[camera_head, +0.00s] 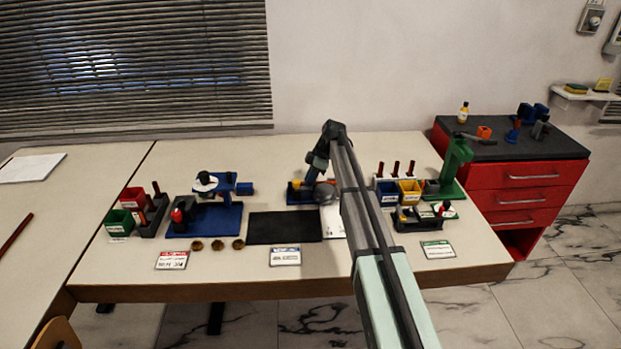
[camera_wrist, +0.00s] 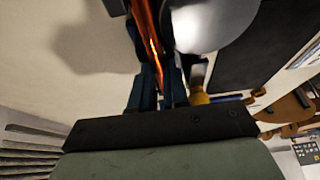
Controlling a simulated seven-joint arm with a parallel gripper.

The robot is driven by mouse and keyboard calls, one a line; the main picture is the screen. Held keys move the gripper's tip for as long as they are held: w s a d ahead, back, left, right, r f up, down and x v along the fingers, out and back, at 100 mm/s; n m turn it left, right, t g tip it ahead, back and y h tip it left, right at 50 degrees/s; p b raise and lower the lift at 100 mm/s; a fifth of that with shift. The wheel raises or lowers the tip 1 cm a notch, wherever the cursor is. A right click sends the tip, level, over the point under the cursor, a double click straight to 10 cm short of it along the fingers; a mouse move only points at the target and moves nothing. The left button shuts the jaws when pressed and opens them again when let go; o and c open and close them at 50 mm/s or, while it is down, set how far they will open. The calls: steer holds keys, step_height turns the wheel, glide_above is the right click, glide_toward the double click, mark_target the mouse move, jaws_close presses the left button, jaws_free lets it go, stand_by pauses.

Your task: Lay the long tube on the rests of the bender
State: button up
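A shiny copper-orange tube (camera_wrist: 150,45) runs up the wrist view from between the dark fingers of my gripper (camera_wrist: 158,92). The fingers look shut on it. Its far end leaves the top of the picture. In the head view my gripper (camera_head: 309,180) points down at the bender (camera_head: 300,198), a blue device at the back middle of the table. The bender's round grey disc shows beside the tube in the wrist view (camera_wrist: 210,22). My arm hides part of the bender and most of the tube in the head view. I cannot tell whether the tube touches the rests.
Another blue device (camera_head: 215,217) stands farther left. Coloured bins (camera_head: 408,190) and a green press (camera_head: 455,170) stand right of my arm. A dark red rod (camera_head: 15,232) lies on the left table.

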steer(key=o, duration=0.4)
steer(key=shift+d, duration=0.1)
steer(key=shift+o, duration=0.6)
steer(key=v, duration=1.3)
steer(key=shift+r, duration=0.4)
